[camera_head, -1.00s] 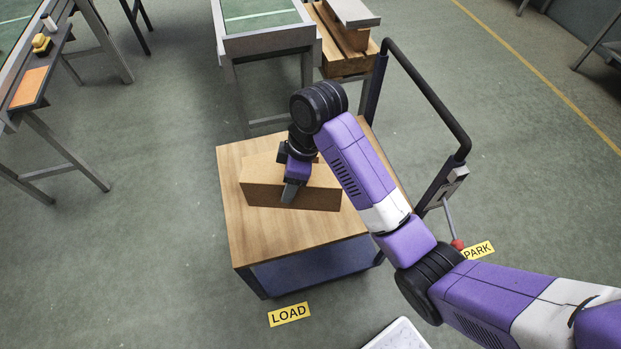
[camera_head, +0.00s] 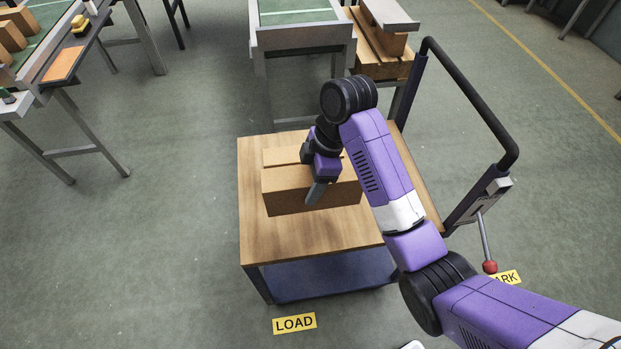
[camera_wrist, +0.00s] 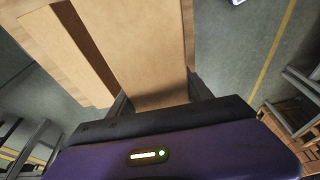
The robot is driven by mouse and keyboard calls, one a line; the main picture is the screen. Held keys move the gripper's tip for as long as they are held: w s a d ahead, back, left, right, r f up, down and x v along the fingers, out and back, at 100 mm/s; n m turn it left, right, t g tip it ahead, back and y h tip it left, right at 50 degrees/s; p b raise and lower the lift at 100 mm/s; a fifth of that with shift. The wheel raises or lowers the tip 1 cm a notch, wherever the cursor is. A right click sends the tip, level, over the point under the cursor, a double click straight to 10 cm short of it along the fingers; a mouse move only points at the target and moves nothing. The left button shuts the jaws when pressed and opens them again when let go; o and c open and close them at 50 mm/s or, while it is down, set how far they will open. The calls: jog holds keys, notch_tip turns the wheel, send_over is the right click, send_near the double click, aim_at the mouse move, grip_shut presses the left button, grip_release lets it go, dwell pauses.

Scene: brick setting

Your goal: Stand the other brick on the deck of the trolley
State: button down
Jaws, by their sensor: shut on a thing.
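In the wrist view the held brick (camera_wrist: 145,45) sits between both fingers, with a narrow dark gap to the other brick (camera_wrist: 60,50).
A green-topped conveyor (camera_head: 285,12) stands behind the trolley, with stacked wooden blocks (camera_head: 375,55) beside it. Several bricks (camera_head: 12,36) sit on a line at far left. A red-knobbed lever (camera_head: 490,267) is by the handle. A LOAD sign (camera_head: 294,323) marks the floor.

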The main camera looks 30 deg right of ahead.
notch_tip(320, 180, down, 11)
jog(key=shift+w+f+p, duration=0.1)
jog(key=shift+p, duration=0.3)
dwell(0.4)
jog(key=shift+c, duration=2.2)
grip_release()
jog(key=shift+f, duration=0.15)
jog(key=v, duration=1.2)
